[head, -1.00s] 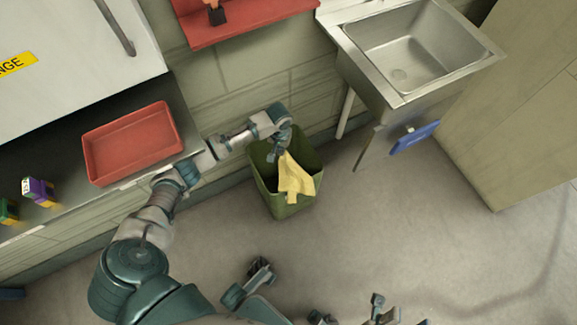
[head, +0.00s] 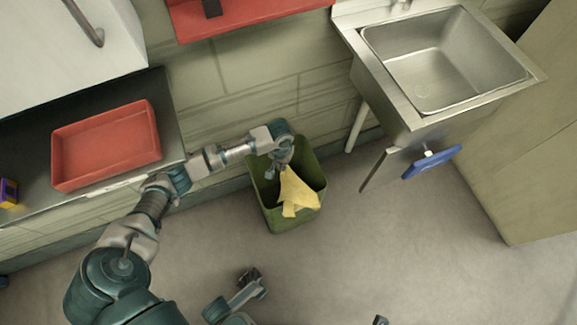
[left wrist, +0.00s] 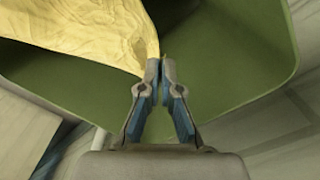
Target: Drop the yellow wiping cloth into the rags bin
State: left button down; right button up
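The yellow wiping cloth (head: 298,195) hangs limp from my left gripper (head: 281,168) over the green bin (head: 274,222). It covers part of the bin's mouth, with its lower end by the front rim. I cannot tell whether it touches the rim. In the left wrist view, the fingers (left wrist: 161,66) are closed together at the cloth's corner (left wrist: 95,32), with the green bin (left wrist: 225,80) below.
A red tray (head: 105,148) lies on the dark counter at left. A steel sink (head: 440,65) stands at upper right, with a blue-handled item (head: 432,162) below it. A red shelf (head: 240,14) is on the wall. The floor right of the bin is clear.

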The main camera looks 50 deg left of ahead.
pick_arm(q)
jog(key=c, duration=1.6)
grip_release()
jog(key=shift+r, duration=0.1)
jog(key=o, duration=0.3)
jog(key=shift+d, duration=0.25)
jog(key=o, duration=0.6)
jog(key=shift+o, duration=0.9)
jog(key=shift+a, duration=0.2)
jog(key=o, duration=0.5)
jog(key=shift+d, duration=0.1)
